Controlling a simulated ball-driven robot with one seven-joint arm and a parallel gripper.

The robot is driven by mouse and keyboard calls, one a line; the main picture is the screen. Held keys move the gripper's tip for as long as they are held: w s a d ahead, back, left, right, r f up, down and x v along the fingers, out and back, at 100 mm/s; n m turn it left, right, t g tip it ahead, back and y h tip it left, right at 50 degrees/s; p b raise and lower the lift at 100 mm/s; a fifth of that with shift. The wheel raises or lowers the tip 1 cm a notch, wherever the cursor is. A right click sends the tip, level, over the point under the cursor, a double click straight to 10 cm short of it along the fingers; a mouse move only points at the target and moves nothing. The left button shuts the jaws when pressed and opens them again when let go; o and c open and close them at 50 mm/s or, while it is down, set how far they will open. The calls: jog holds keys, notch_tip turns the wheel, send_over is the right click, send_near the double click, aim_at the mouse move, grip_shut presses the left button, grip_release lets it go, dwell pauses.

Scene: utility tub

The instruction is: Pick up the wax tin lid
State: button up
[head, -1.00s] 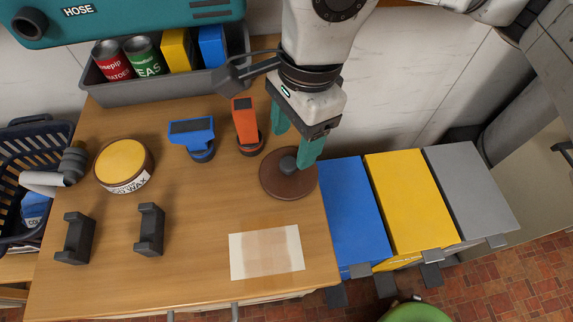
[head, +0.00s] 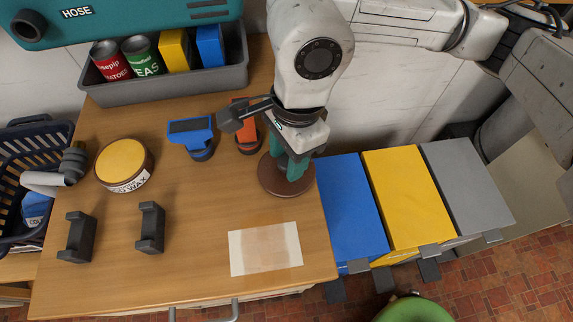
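The wax tin lid (head: 275,187) is a round brown disc lying flat on the wooden table near its right edge. Its dark knob, seen in the earlier view, is now hidden behind the fingers. My gripper (head: 288,172) points down over the lid, with its green fingertips low at the knob. I cannot tell whether the fingers touch the knob or are closed on it. The open wax tin (head: 122,163), with yellow wax and a white label, stands at the left of the table.
A blue tool (head: 191,138) and an orange one (head: 246,138) stand left of my gripper. A grey bin (head: 165,88) holds cans and boxes at the back. Two black brackets (head: 150,228) and a pale sheet (head: 264,249) lie in front. Blue, yellow and grey bins (head: 405,200) stand at the right.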

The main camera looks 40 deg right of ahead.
jog(key=c, duration=0.7)
jog(key=shift+c, duration=0.2)
jog(key=shift+r, duration=0.15)
